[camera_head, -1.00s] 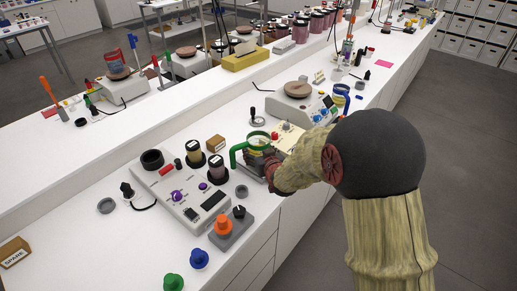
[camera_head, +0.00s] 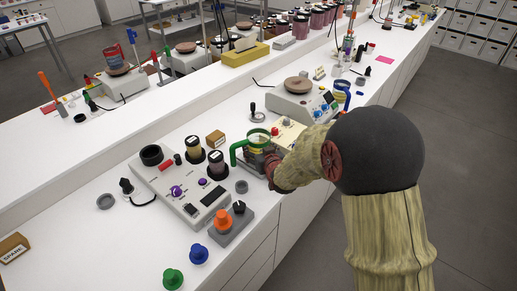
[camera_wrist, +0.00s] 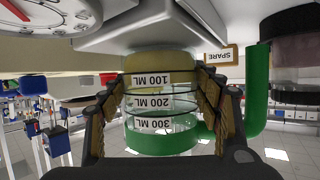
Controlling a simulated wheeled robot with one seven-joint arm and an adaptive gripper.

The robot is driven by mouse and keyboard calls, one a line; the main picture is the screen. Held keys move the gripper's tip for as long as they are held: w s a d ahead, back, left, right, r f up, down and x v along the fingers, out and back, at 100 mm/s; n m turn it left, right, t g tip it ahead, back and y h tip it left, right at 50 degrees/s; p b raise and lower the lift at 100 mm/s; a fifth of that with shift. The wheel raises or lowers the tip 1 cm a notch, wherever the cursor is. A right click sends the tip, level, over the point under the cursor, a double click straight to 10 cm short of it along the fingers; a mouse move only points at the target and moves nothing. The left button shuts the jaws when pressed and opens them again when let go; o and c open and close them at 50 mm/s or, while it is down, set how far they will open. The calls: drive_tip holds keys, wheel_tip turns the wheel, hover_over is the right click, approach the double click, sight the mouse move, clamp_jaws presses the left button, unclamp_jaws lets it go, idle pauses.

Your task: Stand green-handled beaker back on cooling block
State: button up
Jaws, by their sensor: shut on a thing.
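The green-handled beaker (camera_head: 257,138) has a green rim and a green handle on its left in the head view. In the wrist view the beaker (camera_wrist: 162,103) appears inverted, with its 100, 200 and 300 ML labels and a yellowish content at its base end. My gripper (camera_wrist: 168,100) is shut around its sides; in the head view the gripper (camera_head: 272,168) partly hides it. A pale grey block (camera_wrist: 150,32), seemingly the cooling block, lies at the beaker's base end. I cannot tell whether they touch.
A cream box with a red knob (camera_head: 288,134) stands close to the right of the beaker.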

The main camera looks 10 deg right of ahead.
drive_tip(key=o, duration=1.7)
drive_tip(key=shift+f, duration=0.1)
drive_tip(key=shift+f, duration=0.1)
drive_tip(key=v, duration=1.2)
drive_tip(key=shift+d+r, duration=0.1)
drive_tip(key=shift+r, duration=0.1)
